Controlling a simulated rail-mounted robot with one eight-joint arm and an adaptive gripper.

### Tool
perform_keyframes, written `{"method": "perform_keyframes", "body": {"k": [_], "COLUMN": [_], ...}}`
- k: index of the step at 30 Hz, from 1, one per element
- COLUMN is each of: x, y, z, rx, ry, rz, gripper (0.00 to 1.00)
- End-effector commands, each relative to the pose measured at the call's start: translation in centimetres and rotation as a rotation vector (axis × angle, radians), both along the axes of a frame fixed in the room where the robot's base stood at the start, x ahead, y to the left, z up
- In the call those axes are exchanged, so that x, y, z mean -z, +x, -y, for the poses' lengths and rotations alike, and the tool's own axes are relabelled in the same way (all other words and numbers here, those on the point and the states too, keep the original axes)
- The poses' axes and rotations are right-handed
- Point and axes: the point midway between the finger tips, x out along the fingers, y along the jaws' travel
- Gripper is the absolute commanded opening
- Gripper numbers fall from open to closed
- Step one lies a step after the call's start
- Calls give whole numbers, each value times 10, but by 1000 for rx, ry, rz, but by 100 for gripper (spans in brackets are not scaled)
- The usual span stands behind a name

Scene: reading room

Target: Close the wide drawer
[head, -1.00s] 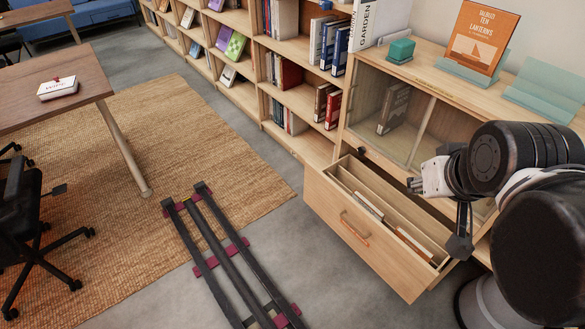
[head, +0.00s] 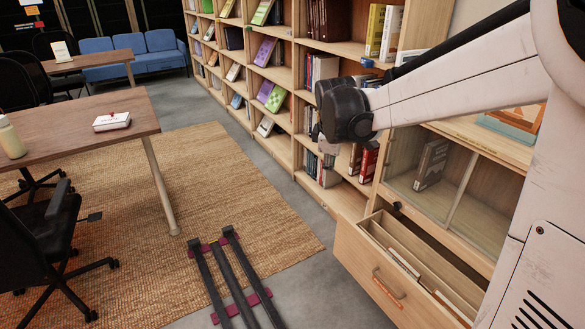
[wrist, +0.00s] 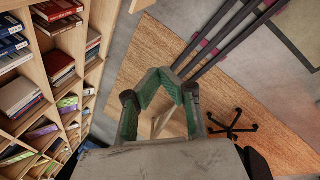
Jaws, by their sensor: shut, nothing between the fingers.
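The wide drawer (head: 350,256) is pulled out from the low cabinet at the lower right of the head view. Its pale wood front has an orange-brown handle (head: 388,284), and thin folders or boards stand inside between dividers. My arm crosses above the cabinet, covering its right part. My gripper (head: 328,160) hangs in the air left of and above the drawer, in front of the bookshelves, apart from the drawer. In the wrist view my gripper (wrist: 161,72) has its green-padded fingers meeting at the tips, with nothing between them. The drawer's right end is cut off or hidden.
Glass sliding doors (head: 462,200) sit above the drawer, with a book behind them. Tall bookshelves (head: 300,90) run along the wall. Dark floor rails (head: 235,285) lie left of the drawer. A wooden table (head: 75,130) and black chair (head: 50,230) stand left. Grey floor between is clear.

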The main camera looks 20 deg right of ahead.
Motion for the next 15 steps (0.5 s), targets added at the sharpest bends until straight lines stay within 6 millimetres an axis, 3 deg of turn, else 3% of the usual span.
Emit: {"method": "perform_keyframes", "body": {"k": [1,6,15], "x": [15,60,158], "y": [16,57,117], "z": [6,24,56], "rx": [-37,-176,-429], "ry": [-20,-83,-176], "rz": [-20,-91,-222], "gripper": [0,0,0]}}
